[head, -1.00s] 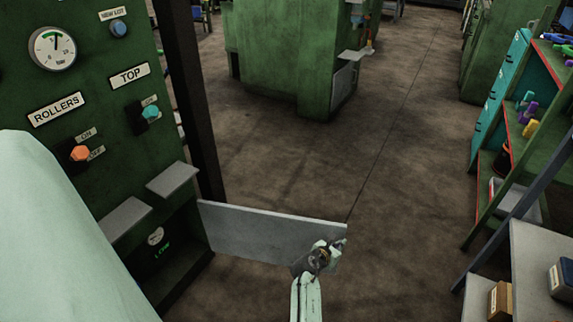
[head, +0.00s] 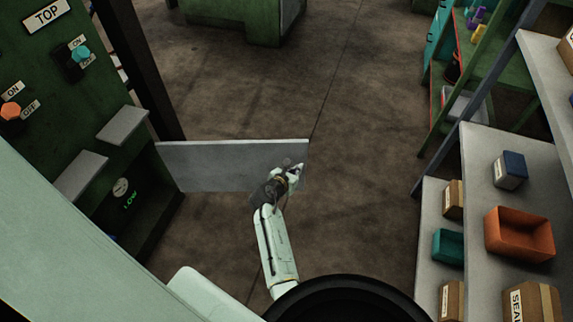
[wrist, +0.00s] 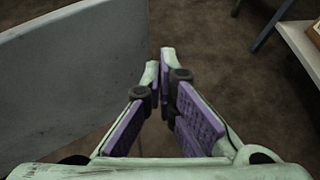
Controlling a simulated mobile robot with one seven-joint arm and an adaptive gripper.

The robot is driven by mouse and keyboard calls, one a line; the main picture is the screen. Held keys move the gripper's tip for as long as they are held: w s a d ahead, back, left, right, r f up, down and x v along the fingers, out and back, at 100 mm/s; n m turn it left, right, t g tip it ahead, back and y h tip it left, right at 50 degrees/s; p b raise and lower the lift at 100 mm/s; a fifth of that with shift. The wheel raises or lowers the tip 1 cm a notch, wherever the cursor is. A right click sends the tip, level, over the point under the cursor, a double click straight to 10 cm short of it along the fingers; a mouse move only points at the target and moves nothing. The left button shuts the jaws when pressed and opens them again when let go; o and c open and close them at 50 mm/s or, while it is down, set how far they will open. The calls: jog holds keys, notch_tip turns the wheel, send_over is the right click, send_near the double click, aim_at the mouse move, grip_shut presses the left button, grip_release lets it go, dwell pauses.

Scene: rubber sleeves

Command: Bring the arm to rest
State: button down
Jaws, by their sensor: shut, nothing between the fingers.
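My gripper (head: 297,167) is at the end of my pale green arm, near the free right end of an open grey door (head: 225,165) in the head view. In the wrist view my gripper (wrist: 160,62) shows two fingers with purple pads, tips close together and nothing held. The grey door (wrist: 65,75) fills the left of the wrist view, beside the fingers, with a visible gap between them. In the head view the gripper overlaps the door's right end; whether they touch cannot be told there.
The green machine (head: 50,120) with knobs and grey ledges stands at left, its lower compartment open. Shelves (head: 475,170) at right hold an orange bin (head: 519,233), a teal bin (head: 448,246) and several boxes. Brown floor (head: 350,110) is clear between.

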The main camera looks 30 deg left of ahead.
jog(key=v, duration=0.5)
jog(key=shift+s+r, duration=0.15)
jog(key=shift+s, duration=0.1)
